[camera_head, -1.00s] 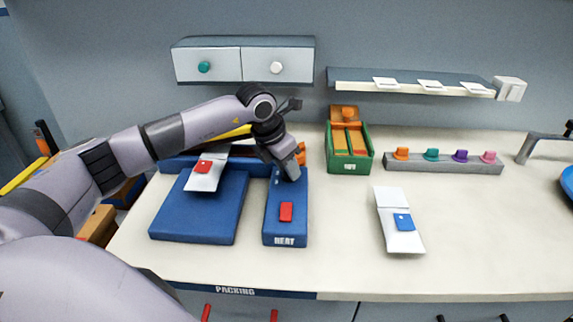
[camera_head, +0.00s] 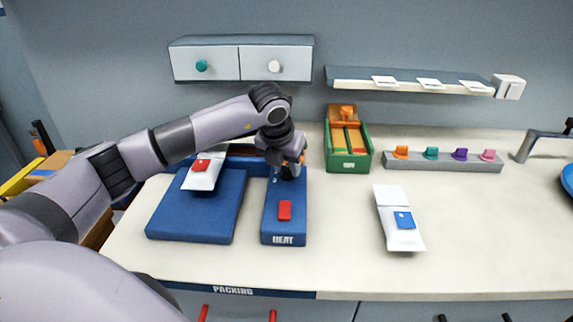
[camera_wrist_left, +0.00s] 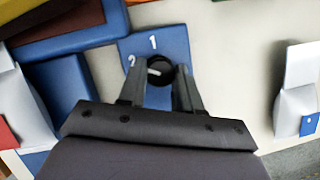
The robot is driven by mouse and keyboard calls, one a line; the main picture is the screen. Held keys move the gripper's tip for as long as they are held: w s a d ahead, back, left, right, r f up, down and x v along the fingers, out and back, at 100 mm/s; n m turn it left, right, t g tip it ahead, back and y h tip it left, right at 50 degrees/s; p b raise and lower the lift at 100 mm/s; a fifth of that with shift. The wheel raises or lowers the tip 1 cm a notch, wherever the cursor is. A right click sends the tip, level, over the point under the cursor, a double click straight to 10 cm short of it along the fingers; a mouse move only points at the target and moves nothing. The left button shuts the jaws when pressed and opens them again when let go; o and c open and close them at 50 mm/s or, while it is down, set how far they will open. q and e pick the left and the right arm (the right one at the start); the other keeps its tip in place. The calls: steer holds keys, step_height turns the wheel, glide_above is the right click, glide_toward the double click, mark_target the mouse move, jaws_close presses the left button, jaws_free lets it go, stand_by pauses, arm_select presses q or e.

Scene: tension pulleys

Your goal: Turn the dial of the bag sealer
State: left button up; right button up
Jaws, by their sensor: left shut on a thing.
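The bag sealer is a blue unit with a flat pad (camera_head: 200,210) on the left and a narrow block (camera_head: 284,228) marked HEAT on the right. A red button (camera_head: 285,210) sits on the block. The dial (camera_wrist_left: 160,67) is a dark round knob at the block's far end, with white numerals 1 and 2 beside it in the left wrist view. My left gripper (camera_head: 290,168) is over that end, its fingers (camera_wrist_left: 160,85) shut on the dial. In the head view the gripper mostly hides the dial. My right gripper is not in view.
A white bag with a red tag (camera_head: 203,171) lies at the pad's far edge. A white bag with a blue tag (camera_head: 400,222) lies to the right. A green box (camera_head: 348,160) and a grey rack (camera_head: 440,164) with coloured clips stand behind. The front right counter is clear.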

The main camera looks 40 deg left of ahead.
mark_target(282, 185)
arm_select(q)
steer(key=shift+r, duration=0.1)
steer(key=o, duration=1)
steer(key=shift+o, duration=0.2)
steer(key=v, duration=0.7)
steer(key=shift+b, duration=0.3)
